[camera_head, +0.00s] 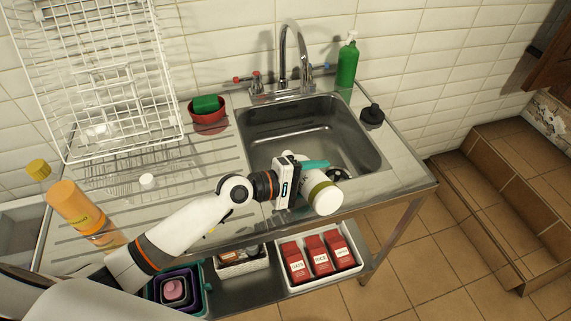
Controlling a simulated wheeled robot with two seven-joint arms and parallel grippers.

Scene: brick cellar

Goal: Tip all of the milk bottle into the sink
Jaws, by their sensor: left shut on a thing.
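The milk bottle (325,199) is white with an olive-gold band. It lies tilted in my left gripper (316,175), with its round white end towards the camera at the front edge of the sink (276,125). My left gripper is shut on it, its teal finger showing behind the bottle. The bottle's far part is hidden by the gripper, so I cannot tell where its mouth is or whether milk is flowing. The visible part of the steel basin shows no clear pool of milk. My right gripper is not in view.
The tap (283,62) rises behind the basin. A green soap bottle (347,62), black plug (372,114) and red bowl with sponge (208,118) stand around it. A white wire rack (103,75), small white cap (148,181) and orange bottle (78,210) are left.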

